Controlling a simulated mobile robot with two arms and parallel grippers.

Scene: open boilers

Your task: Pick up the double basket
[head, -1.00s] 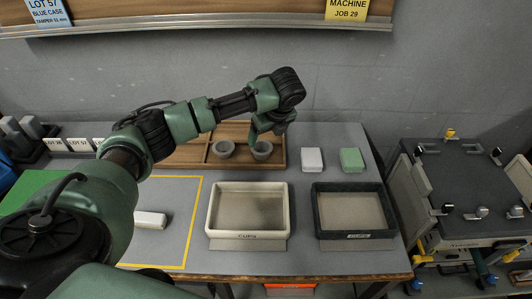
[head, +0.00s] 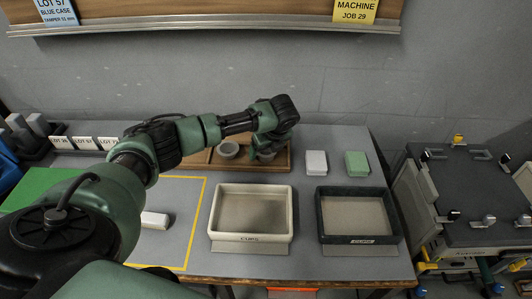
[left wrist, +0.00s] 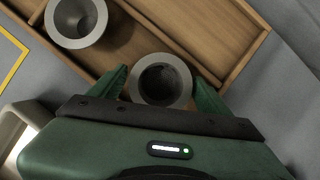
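Two round grey baskets stand in a wooden tray (head: 200,158). The left one (head: 228,149) also shows in the left wrist view (left wrist: 76,18). The right one (head: 266,155) is mostly hidden by my left gripper (head: 267,148) in the head view. In the left wrist view, the right basket (left wrist: 160,82) sits between the two green fingers of my left gripper (left wrist: 162,90), which are open on either side of it. Small gaps seem to remain. I cannot tell by looks which basket is the double one. My right gripper is not in view.
A white-rimmed bin (head: 251,188) and a dark-rimmed bin (head: 357,191) stand in front of the tray. A white block (head: 316,163) and a green block (head: 357,163) lie to its right. A dark-topped machine (head: 470,205) stands further right.

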